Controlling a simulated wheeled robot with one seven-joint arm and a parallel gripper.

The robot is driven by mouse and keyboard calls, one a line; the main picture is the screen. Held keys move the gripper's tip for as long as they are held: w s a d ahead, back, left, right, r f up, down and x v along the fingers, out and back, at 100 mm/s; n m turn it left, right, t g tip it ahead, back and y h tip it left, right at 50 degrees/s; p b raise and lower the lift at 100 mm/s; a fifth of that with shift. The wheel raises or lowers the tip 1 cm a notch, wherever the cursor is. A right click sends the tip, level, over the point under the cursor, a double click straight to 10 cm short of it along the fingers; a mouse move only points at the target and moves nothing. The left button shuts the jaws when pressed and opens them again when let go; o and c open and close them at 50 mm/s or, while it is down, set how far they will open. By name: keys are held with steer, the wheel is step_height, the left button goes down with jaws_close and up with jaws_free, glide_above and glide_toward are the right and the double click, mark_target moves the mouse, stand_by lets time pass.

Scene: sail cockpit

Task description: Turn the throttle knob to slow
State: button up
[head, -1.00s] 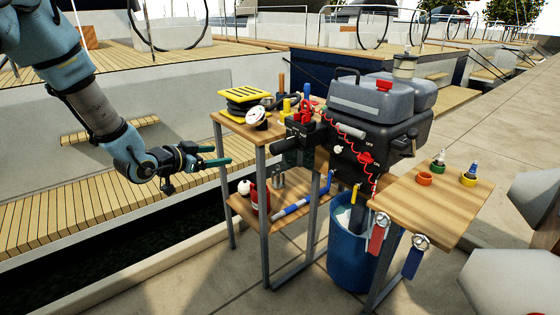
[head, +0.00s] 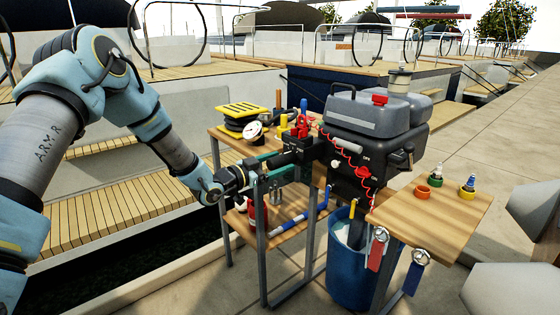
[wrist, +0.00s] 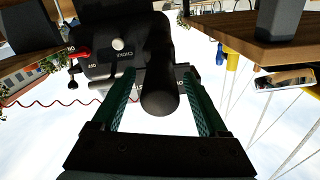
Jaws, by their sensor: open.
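The throttle knob is a black cylinder (wrist: 158,95) on the end of a black arm on the outboard motor (head: 375,145). In the wrist view it points toward the camera, between my two green fingers. My gripper (wrist: 163,78) is open around it, with a gap on each side, the left one narrow. In the head view my gripper (head: 283,160) reaches in from the left, level with the knob (head: 287,158), which the fingers partly hide. White lettering beside the knob is partly covered, so its setting cannot be read.
A small wooden table with a yellow-topped stack (head: 243,112) and a gauge (head: 253,131) stands just behind the gripper. A lower shelf holds a blue and white tube (head: 288,224). A blue bucket (head: 350,265) stands under the motor. A red coiled cord (head: 345,152) hangs on the motor.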

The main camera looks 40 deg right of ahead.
steer(key=shift+d, duration=0.4)
steer(key=shift+c, duration=0.3)
jaws_close()
